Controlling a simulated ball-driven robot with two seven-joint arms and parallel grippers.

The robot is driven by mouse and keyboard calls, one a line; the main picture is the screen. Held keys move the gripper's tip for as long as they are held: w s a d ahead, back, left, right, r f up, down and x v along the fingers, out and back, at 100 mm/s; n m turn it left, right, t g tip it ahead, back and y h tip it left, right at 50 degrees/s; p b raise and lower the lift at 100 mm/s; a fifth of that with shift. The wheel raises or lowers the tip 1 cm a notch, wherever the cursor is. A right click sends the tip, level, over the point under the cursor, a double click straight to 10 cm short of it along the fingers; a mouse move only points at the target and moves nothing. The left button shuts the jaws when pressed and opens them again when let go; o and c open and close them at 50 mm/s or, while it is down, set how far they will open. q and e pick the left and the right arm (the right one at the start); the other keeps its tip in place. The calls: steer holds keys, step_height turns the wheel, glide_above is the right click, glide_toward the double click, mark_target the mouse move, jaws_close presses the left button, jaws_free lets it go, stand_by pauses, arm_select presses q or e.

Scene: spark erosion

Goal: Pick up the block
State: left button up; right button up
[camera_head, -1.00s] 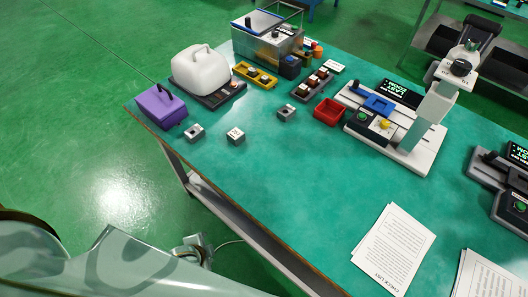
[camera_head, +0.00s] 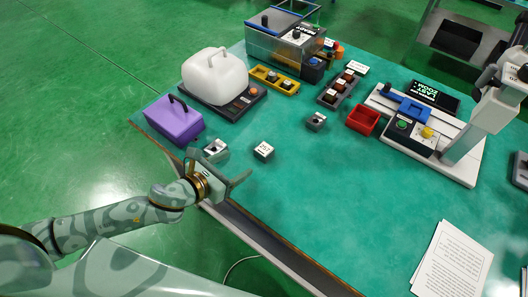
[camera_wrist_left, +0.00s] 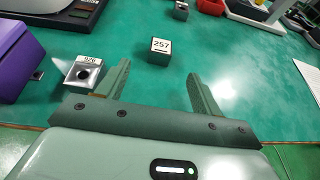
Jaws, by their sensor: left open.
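Several small grey metal blocks sit on the green table. One block with a white label (camera_head: 263,151) stands near the table's front edge; it reads 257 in the left wrist view (camera_wrist_left: 160,51). A second block with a dark hole (camera_head: 215,149) is to its left and also shows in the left wrist view (camera_wrist_left: 83,73). A third block (camera_head: 316,121) stands farther back. My left gripper (camera_head: 221,165) is open and empty at the table's front edge. In the left wrist view the 257 block is ahead of the open fingers (camera_wrist_left: 157,76), apart from them. The second block is beside the left finger.
A purple box (camera_head: 174,120) and a white canister (camera_head: 214,76) stand at the left. The middle front of the table is clear.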

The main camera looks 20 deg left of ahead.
arm_select(q)
steer(key=b, duration=0.2)
glide_toward(265, 148)
steer(key=x, duration=0.4)
steer(key=shift+a, duration=0.1)
steer(key=shift+w+d+f, duration=0.25)
steer(key=shift+w+f, duration=0.05)
steer(key=shift+w, duration=0.2)
steer(key=b+x, duration=0.2)
steer(key=x, duration=0.2)
steer(key=shift+s+f, duration=0.1)
steer(key=shift+f, duration=0.1)
steer(key=shift+w+d+f, duration=0.1)
steer(key=shift+w+d, duration=0.05)
steer(key=shift+w, duration=0.15)
steer(key=shift+c, duration=0.6)
steer(key=c, duration=1)
jaws_close()
steer(key=shift+r, duration=0.3)
